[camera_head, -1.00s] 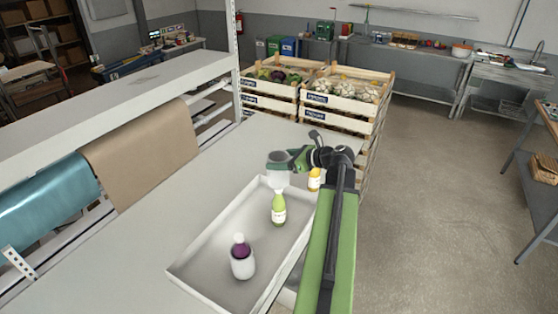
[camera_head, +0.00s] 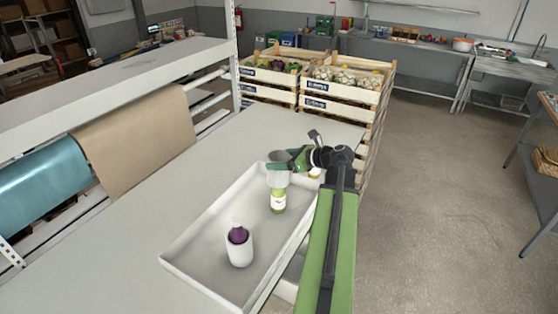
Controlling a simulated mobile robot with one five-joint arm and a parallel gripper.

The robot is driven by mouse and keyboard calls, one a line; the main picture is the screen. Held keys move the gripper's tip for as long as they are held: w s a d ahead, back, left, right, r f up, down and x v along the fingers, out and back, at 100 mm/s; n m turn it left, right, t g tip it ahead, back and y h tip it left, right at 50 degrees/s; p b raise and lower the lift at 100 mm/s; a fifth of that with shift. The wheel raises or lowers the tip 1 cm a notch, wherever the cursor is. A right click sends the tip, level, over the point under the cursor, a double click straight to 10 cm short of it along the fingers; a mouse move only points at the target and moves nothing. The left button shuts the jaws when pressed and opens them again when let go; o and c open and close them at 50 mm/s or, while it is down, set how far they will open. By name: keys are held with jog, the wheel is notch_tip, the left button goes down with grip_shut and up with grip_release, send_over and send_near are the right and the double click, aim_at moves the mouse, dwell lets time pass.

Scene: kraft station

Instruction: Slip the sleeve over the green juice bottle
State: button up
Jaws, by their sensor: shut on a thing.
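The green juice bottle (camera_head: 279,203) stands upright in the far part of the white tray (camera_head: 203,219). My gripper (camera_head: 276,167) is shut on a pale grey sleeve (camera_head: 277,179). The sleeve is upright at the bottle's top and hides the cap and neck. I cannot tell whether its lower rim is around the neck or just in front of it. The bottle's lower body and label show below the sleeve.
A purple bottle (camera_head: 238,236) stands in a white sleeve (camera_head: 240,254) in the tray's near part. An orange bottle (camera_head: 315,173) is mostly hidden behind my gripper. A paper roll (camera_head: 136,143) hangs at left; vegetable crates (camera_head: 339,91) stand beyond the table.

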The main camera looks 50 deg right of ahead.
jog(key=shift+f+b, duration=5.7)
jog(key=shift+f, duration=0.35)
jog(key=o, duration=0.9)
jog(key=shift+c, duration=0.2)
jog(key=p+v, duration=0.6)
jog(key=v, duration=1.1)
jog(key=shift+s+p, duration=0.25)
jog(key=shift+p, duration=0.1)
